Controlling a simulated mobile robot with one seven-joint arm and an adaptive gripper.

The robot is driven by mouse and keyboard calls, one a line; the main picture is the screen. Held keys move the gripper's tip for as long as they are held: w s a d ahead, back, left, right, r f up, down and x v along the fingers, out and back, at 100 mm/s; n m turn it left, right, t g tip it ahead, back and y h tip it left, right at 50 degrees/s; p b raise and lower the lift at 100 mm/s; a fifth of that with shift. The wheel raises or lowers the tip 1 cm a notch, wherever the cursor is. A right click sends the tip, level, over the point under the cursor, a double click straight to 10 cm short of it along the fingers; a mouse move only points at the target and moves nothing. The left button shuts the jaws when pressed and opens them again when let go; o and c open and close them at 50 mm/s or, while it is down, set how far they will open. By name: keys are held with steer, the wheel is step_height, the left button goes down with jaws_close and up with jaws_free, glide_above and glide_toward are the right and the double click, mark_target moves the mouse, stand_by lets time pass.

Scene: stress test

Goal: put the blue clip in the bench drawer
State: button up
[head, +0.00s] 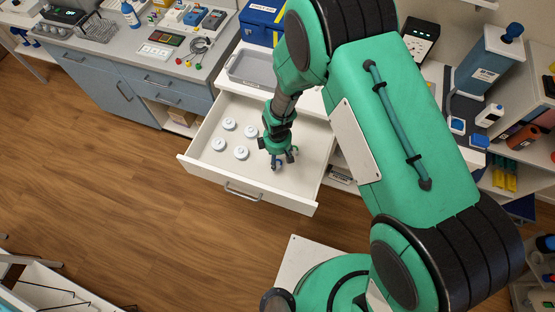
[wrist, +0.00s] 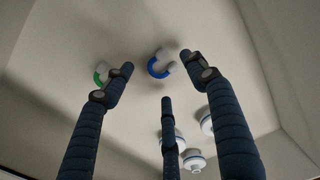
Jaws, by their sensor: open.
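The bench drawer (head: 205,172) is pulled open, with a pale floor and a handle on its front. My gripper (head: 280,164) is down inside the drawer, toward its right side. In the wrist view its three dark fingers (wrist: 158,76) are spread open with nothing held between them. The blue clip (wrist: 157,69), a C-shaped piece with pale ends, shows against the drawer floor just beyond the fingertips. It looks free of the fingers. I cannot make the clip out in the head view, where the gripper covers that area.
A green C-shaped piece (wrist: 101,74) lies left of the blue clip, partly behind a finger. Several white round pieces (head: 241,153) lie in the drawer's left half. A grey tray (head: 252,70) stands on the worktop behind. The wooden floor (head: 120,190) before the drawer is clear.

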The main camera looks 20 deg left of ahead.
step_height(320, 180, up, 9)
steer(key=p, duration=0.1)
stand_by(0.3)
stand_by(0.9)
step_height(320, 180, up, 10)
steer(key=m, duration=0.2)
glide_above(278, 162)
steer(key=w+d, duration=0.4)
steer(key=d+r+m+t+y, duration=0.1)
steer(key=d+r+m, duration=0.2)
steer(key=d+r, duration=0.65)
steer(key=d+r+m+t, duration=0.2)
steer(key=d+r+m, duration=0.3)
steer(key=r, duration=0.8)
steer(key=s+d+r+m+t+h, duration=0.1)
steer(key=s+d+r+m, duration=0.7)
steer(key=s+d+r, duration=0.8)
steer(key=s+d+t, duration=0.1)
steer(key=d, duration=0.3)
steer(key=shift+s+d+r+m+t, duration=0.15)
steer(key=shift+s+r+m+t, duration=0.1)
steer(key=shift+s+m+t, duration=0.05)
steer(key=shift+f, duration=0.1)
